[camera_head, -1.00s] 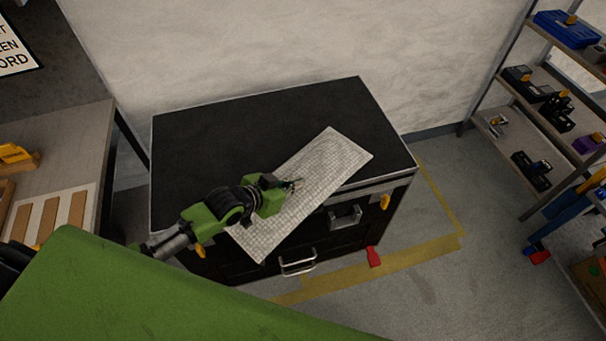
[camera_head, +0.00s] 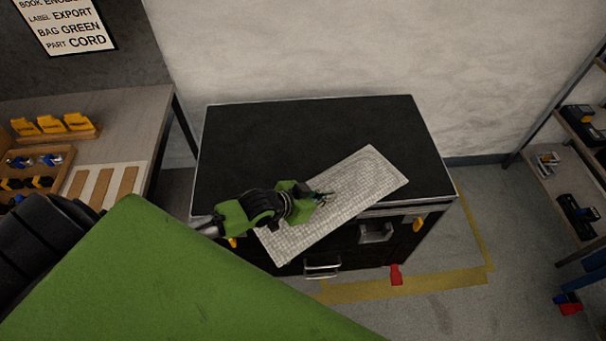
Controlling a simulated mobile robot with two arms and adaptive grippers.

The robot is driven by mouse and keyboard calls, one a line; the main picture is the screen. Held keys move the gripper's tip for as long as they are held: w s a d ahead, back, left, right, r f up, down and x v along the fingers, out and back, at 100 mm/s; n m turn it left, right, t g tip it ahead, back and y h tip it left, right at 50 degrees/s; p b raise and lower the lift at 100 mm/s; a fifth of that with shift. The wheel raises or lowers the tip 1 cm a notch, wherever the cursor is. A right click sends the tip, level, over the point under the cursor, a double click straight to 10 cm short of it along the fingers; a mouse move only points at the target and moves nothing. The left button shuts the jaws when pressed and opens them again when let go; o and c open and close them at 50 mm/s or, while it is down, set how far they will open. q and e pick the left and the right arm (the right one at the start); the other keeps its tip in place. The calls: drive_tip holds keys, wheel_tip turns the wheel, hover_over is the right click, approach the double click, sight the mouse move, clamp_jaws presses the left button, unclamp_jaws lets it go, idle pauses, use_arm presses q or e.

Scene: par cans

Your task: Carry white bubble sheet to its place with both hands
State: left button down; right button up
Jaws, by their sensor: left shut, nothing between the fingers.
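The white bubble sheet (camera_head: 352,196) is a pale, bumpy rectangle lying at a slant in front of and over the front edge of the black cabinet top. Its near left end reaches out past that edge. My left gripper (camera_head: 326,196) is over the middle of the sheet's left side, with its fingers shut. I see nothing between the fingers. Whether the fingertips touch the sheet cannot be told. My right gripper is not in view.
The black cabinet (camera_head: 300,130) has a clear top behind the sheet. A workbench (camera_head: 120,112) with yellow bins (camera_head: 50,124) stands at left. A shelf rack (camera_head: 560,190) stands at right. A red object (camera_head: 396,275) shows by the cabinet's front. A printed sign (camera_head: 66,24) hangs upper left.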

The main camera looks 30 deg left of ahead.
use_arm(q)
drive_tip(key=s+a, duration=0.1)
drive_tip(key=s, duration=0.2)
drive_tip(key=s+a+b, duration=0.1)
drive_tip(key=s+a, duration=0.1)
drive_tip(key=s, duration=0.1)
drive_tip(key=s+a+b, duration=0.1)
drive_tip(key=s, duration=0.2)
drive_tip(key=shift+s+a, duration=0.1)
drive_tip(key=shift+a, duration=0.1)
drive_tip(key=shift+s+a+r, duration=0.2)
drive_tip(key=shift+s+a, duration=0.15)
drive_tip(key=shift+s, duration=0.35)
